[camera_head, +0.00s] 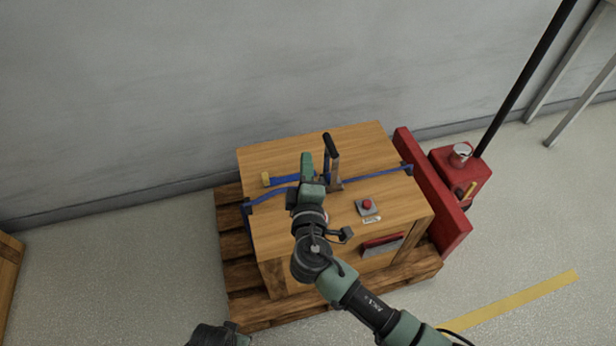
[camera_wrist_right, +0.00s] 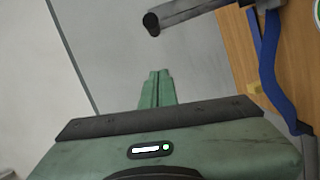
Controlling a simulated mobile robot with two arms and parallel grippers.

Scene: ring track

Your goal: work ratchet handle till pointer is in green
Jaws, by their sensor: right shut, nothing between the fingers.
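The ratchet handle (camera_head: 331,148) has a black grip on a grey metal lever and stands up from the blue strap (camera_head: 378,171) on top of the wooden crate (camera_head: 400,205). My right gripper (camera_head: 306,158) is shut and empty, just left of the handle and apart from it. In the right wrist view the shut fingertips (camera_wrist_right: 157,76) point towards the handle's dark end (camera_wrist_right: 152,22), with a gap between. A dial edge (camera_wrist_right: 316,14) with some green shows at that view's right border. Its pointer is not visible, and my arm may hide the dial in the head view.
A grey box with a red button (camera_head: 367,204) sits on the crate's top. A red handle (camera_head: 383,244) is on its front. The crate stands on a wooden pallet (camera_head: 240,306). A red pallet truck (camera_head: 433,185) is at the right, and a wall (camera_head: 150,90) is behind.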

